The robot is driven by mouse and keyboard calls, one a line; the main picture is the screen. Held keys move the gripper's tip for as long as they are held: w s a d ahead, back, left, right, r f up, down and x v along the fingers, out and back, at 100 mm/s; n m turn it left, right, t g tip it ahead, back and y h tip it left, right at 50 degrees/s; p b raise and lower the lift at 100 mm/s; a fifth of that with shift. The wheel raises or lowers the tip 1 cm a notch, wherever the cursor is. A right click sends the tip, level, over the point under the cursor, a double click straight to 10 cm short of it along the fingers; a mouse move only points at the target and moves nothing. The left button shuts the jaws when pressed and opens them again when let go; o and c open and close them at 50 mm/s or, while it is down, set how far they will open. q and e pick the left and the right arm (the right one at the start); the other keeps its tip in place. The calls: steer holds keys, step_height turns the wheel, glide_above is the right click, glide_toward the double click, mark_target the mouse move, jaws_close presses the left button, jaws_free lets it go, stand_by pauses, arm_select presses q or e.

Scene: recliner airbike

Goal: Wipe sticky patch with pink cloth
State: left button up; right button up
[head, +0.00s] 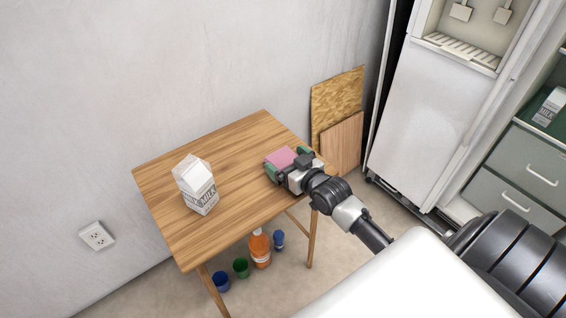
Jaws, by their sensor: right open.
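The pink cloth (279,157) is a small folded block near the right edge of the wooden table (232,150). My right gripper (286,162) is open at the cloth, with one green-tipped finger on each side of it. The gripper body hides part of the cloth, and I cannot tell whether the fingers touch it. I cannot make out a sticky patch on the tabletop. My left gripper is out of view.
A milk carton (197,186) stands on the table's left front part. The tabletop behind is clear. An orange bottle (260,249) and several cups are on the floor below.

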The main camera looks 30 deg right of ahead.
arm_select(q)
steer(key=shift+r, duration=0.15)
arm_select(e)
steer(key=shift+w, duration=0.2)
steer(key=c, duration=0.6)
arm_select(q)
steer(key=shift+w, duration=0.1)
arm_select(e)
steer(key=shift+r, duration=0.5)
steer(key=shift+s+r+p, duration=0.15)
steer(key=shift+r+p, duration=0.2)
steer(key=shift+r, duration=0.05)
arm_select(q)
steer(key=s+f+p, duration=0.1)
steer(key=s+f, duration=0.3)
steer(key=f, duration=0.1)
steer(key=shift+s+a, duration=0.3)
arm_select(e)
steer(key=s, duration=0.6)
steer(key=s+d, duration=0.1)
steer(key=s, duration=1)
steer(key=shift+s+d+f, duration=0.15)
steer(key=shift+s, duration=0.2)
